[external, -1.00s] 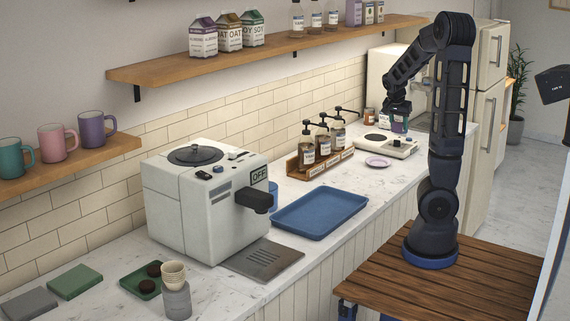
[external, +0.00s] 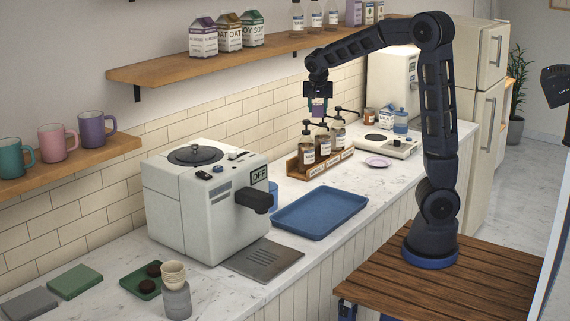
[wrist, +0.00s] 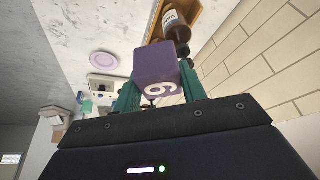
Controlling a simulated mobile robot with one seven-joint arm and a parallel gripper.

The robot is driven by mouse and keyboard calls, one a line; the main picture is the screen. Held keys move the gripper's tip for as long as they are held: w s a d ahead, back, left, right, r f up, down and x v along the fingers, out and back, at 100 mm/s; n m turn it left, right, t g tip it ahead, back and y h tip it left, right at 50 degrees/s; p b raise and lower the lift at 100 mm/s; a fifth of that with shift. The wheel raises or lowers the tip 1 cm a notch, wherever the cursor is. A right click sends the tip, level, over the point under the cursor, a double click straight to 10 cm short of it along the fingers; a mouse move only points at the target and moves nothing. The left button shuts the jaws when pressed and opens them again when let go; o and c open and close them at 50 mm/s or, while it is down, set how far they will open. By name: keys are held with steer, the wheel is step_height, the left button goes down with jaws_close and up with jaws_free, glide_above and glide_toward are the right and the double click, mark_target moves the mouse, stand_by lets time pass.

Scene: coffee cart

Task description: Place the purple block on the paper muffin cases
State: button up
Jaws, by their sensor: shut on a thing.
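The purple block (wrist: 154,66), marked with a white digit, is held between the teal fingers of my gripper (wrist: 158,92) in the wrist view. In the external view my gripper (external: 318,98) is shut on it, and the block (external: 318,108) hangs in the air above the syrup pump bottles. The paper muffin cases appear to be the cream ribbed stack (external: 173,272) at the front left of the counter.
The rack of pump bottles (external: 316,163) stands below my gripper. A blue tray (external: 320,212) and the white coffee machine (external: 180,205) lie between there and the cream stack. A green tray (external: 136,283) with dark biscuits is beside the stack. A wall shelf (external: 260,50) overhangs the counter.

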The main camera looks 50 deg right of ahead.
steer(key=w+a+r+n+t+y, duration=0.1)
steer(key=w+a+r+n, duration=0.15)
steer(key=a, duration=1.45)
steer(key=w+a+r+n+y, duration=0.1)
steer(key=a+n, duration=0.2)
steer(key=a, duration=1.4)
steer(key=w+a+r+n+t+y, duration=0.1)
steer(key=a+r+n, duration=0.15)
steer(key=a, duration=1.55)
steer(key=n+y, duration=0.3)
steer(key=n, duration=0.5)
glide_above(166, 265)
steer(key=s, duration=0.2)
steer(key=f, duration=1.9)
steer(key=shift+w+d, duration=0.1)
steer(key=shift+d, duration=0.2)
steer(key=shift+f, duration=0.15)
steer(key=o, duration=1)
steer(key=shift+c, duration=0.2)
